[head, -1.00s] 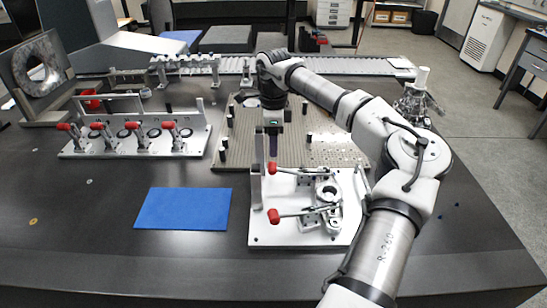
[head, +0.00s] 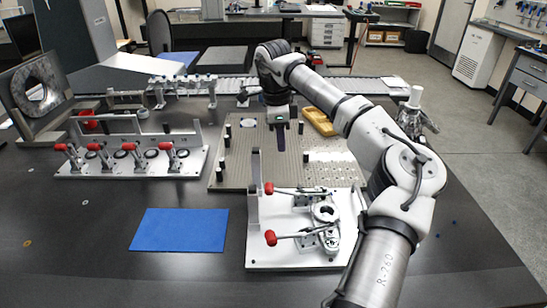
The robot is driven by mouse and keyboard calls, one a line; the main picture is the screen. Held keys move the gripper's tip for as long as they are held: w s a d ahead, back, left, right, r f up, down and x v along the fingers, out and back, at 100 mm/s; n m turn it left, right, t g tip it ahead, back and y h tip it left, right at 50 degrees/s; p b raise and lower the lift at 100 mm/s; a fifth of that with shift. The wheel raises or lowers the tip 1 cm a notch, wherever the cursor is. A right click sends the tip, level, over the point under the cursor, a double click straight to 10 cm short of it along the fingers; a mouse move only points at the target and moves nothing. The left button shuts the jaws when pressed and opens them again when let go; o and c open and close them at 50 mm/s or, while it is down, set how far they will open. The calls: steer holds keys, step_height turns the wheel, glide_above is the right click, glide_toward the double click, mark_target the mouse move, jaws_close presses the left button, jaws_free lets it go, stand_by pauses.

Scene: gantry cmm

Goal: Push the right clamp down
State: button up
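A white fixture plate (head: 285,258) carries two toggle clamps with red-tipped levers. The far clamp's red tip (head: 269,188) and the near clamp's red tip (head: 270,238) both point left, with both levers lying nearly flat. Which one is the right clamp is not clear from this view. A grey ring-shaped part (head: 325,212) sits between the clamps' right ends. My gripper (head: 280,140) points down behind the fixture, above the perforated plate and apart from both levers. Its dark fingers overlap in this view, so their opening is hidden.
An upright grey post (head: 254,190) stands at the fixture's left edge. A perforated plate (head: 235,170) with black pegs lies behind. Another fixture (head: 120,168) with several red-handled clamps is left.

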mark_target(274, 188)
steer(key=shift+f, duration=0.45)
steer(key=shift+c, duration=1.1)
steer(key=f, duration=0.2)
steer(key=f+p, duration=0.1)
steer(key=f, duration=0.5)
steer(key=shift+d+f+p, duration=0.1)
steer(key=shift+d+p, duration=0.25)
steer(key=shift+p, duration=0.05)
jaws_close()
steer(key=a+f, duration=0.1)
steer(key=a+f+p, duration=0.1)
steer(key=f, duration=0.1)
steer(key=shift+a+f, duration=0.25)
steer(key=shift+f, duration=0.15)
